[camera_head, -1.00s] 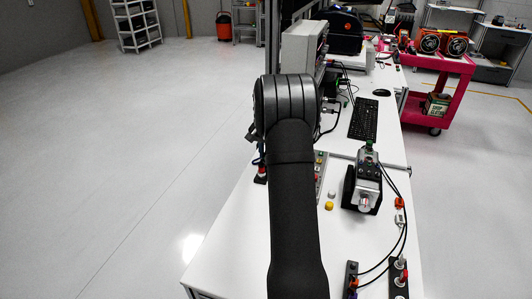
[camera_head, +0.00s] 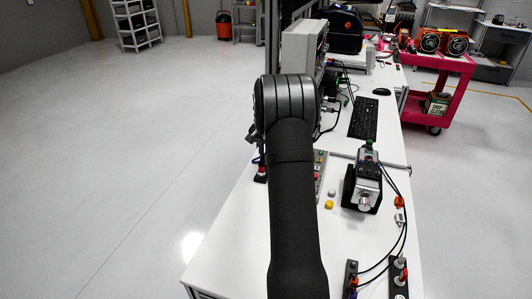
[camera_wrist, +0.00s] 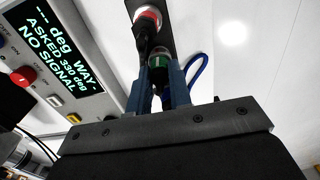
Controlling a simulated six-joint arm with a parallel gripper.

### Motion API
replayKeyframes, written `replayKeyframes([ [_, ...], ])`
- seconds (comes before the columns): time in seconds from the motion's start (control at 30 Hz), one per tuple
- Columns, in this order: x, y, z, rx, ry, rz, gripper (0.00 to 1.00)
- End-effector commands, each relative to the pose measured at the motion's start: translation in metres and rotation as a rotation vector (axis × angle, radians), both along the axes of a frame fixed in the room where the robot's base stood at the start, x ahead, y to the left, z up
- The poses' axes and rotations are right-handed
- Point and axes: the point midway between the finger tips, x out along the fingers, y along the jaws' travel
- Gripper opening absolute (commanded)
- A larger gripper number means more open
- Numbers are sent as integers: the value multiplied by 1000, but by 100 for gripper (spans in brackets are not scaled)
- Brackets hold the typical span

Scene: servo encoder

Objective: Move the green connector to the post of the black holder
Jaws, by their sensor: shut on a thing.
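My gripper (camera_wrist: 168,90) has its two blue-grey fingers around the green connector (camera_wrist: 159,62) in the wrist view, shut on it. The connector is a dark plug with a green band. It is over or beside the black holder (camera_wrist: 168,8), a dark strip on the white table. I cannot tell whether it touches the holder. A red-and-white ringed connector (camera_wrist: 148,18) is just beyond it on the holder. Any post below the green connector is hidden. In the head view the holder partly shows left of my arm (camera_head: 260,172), and my gripper is hidden behind the arm.
A panel with a lit screen (camera_wrist: 57,45) and a red button (camera_wrist: 23,77) is close on the left in the wrist view. A blue cable (camera_wrist: 197,68) loops right of the connector. A metal servo unit (camera_head: 364,185) and black connector strips (camera_head: 399,283) stand on the right.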

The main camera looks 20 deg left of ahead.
Motion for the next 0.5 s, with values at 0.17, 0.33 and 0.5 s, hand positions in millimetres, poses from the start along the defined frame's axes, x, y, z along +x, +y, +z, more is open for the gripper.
replayKeyframes([
  [0.17, 0, 0, -1, 0, 0, 0, 0],
  [0.33, 0, 0, -1, 0, 0, 0, 38],
  [0.5, 0, 0, -1, 0, 0, 0, 44],
])
